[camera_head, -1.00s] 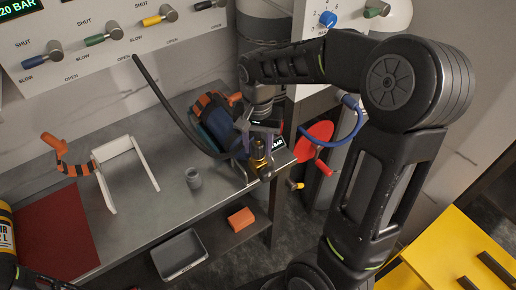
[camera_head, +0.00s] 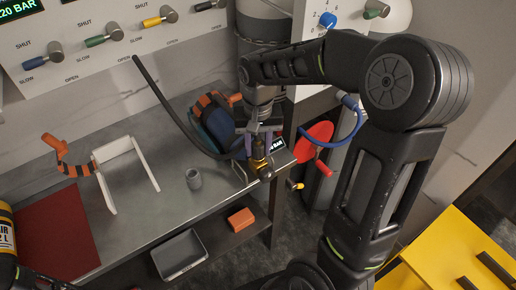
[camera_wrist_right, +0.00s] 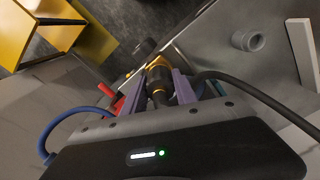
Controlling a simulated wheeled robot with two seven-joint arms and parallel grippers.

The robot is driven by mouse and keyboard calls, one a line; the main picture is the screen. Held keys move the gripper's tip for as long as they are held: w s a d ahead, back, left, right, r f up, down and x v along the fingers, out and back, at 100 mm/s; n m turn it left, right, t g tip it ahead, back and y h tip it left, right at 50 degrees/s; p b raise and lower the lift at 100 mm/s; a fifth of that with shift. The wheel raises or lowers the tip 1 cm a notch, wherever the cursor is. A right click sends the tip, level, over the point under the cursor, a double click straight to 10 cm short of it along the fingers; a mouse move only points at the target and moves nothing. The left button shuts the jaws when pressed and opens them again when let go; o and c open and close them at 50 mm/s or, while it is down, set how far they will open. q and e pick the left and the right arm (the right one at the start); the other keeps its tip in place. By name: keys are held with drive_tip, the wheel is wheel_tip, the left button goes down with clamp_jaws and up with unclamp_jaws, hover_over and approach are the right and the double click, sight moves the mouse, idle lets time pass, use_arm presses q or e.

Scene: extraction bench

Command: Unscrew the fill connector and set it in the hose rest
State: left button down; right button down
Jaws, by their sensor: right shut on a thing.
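My right gripper (camera_head: 260,150) points down at the right end of the bench, shut on the fill connector (camera_head: 259,163), a small brass-and-black fitting. In the right wrist view the fill connector (camera_wrist_right: 158,76) sits between the two purple-grey fingers (camera_wrist_right: 164,88), with a black hose running off to the right. Whether its thread is still engaged cannot be seen. A small grey cup-shaped holder (camera_head: 193,180) and a white open frame (camera_head: 110,152) stand on the bench to the left; which is the hose rest I cannot tell. My left gripper is not in view; only a dark arm part shows bottom left.
A strapped dark blue pack (camera_head: 216,125) lies just behind the gripper, with the black hose (camera_head: 160,95) arching beside it. A grey bin (camera_head: 180,255) and orange block (camera_head: 241,219) are below.

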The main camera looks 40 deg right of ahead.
drive_tip(key=n+p, duration=0.1)
drive_tip(key=n, duration=0.6)
drive_tip(key=shift+r, duration=0.1)
drive_tip(key=n, duration=0.5)
drive_tip(key=shift+p, duration=0.4)
drive_tip(key=n+p, duration=0.1)
drive_tip(key=n, duration=0.4)
drive_tip(key=shift+n, duration=0.4)
drive_tip(key=n+p, duration=0.1)
drive_tip(key=n, duration=0.2)
drive_tip(key=shift+r, duration=0.1)
drive_tip(key=n, duration=0.3)
drive_tip(key=shift+p, duration=0.35)
drive_tip(key=c, duration=1)
unclamp_jaws()
drive_tip(key=shift+o, duration=0.2)
